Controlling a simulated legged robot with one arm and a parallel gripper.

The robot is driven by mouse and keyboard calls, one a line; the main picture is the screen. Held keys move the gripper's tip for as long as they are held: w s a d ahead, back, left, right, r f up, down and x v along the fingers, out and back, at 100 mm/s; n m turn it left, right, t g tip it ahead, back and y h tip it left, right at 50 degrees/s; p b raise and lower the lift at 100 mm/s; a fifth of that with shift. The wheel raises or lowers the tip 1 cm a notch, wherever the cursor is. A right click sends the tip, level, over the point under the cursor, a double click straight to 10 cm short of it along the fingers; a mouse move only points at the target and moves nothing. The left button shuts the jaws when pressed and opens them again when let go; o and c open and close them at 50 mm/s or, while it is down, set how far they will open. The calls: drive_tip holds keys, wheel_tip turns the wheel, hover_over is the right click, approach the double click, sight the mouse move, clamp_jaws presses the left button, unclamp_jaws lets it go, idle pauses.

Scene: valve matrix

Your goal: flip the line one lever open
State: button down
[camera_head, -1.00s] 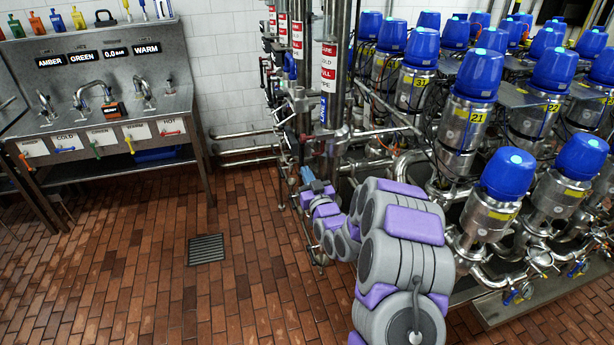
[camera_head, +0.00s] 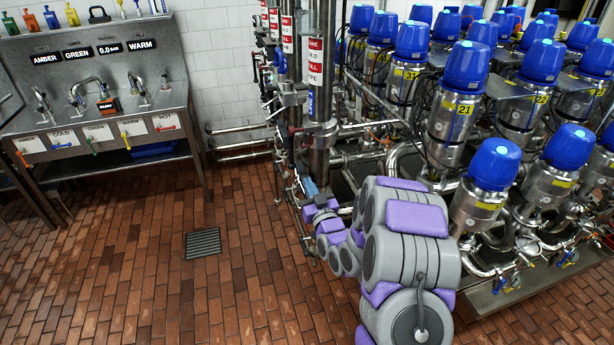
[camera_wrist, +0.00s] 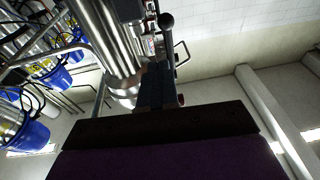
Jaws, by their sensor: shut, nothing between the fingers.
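The steel pipe with the blue vertical line label (camera_head: 311,101) stands upright at the centre of the head view, with red-and-white tags above the label. My gripper (camera_head: 309,186) is low in front of the pipework near its foot, small and partly hidden by my arm. In the wrist view my gripper (camera_wrist: 158,72) is shut and empty, pointing up along a shiny pipe (camera_wrist: 112,45). A dark rod with a round knob (camera_wrist: 167,20) shows just beyond the fingertips. I cannot tell whether it is the line one lever, or whether the fingers touch it.
Rows of steel valves with blue caps (camera_head: 490,165) fill the right side. A steel sink station (camera_head: 100,95) stands at the back left. Horizontal wall pipes (camera_head: 240,142) run between them. The brick floor around the drain grate (camera_head: 203,242) is clear.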

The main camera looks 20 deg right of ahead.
drive_tip(key=s+a+r+g, duration=0.2)
drive_tip(key=s+g, duration=0.5)
drive_tip(key=s, duration=1)
drive_tip(key=s+a+r+g+h, duration=0.1)
drive_tip(key=s+a+r+g, duration=0.2)
drive_tip(key=s, duration=1.4)
drive_tip(key=s+a+r+m+g, duration=0.1)
drive_tip(key=s+a+r+g, duration=0.1)
drive_tip(key=s+g, duration=1)
drive_tip(key=s+a, duration=0.1)
drive_tip(key=s, duration=0.4)
drive_tip(key=shift+a+r+p, duration=0.15)
drive_tip(key=shift+r+p, duration=0.05)
drive_tip(key=shift+p, duration=0.1)
drive_tip(key=c, duration=1.8)
unclamp_jaws()
drive_tip(key=shift+c, duration=0.2)
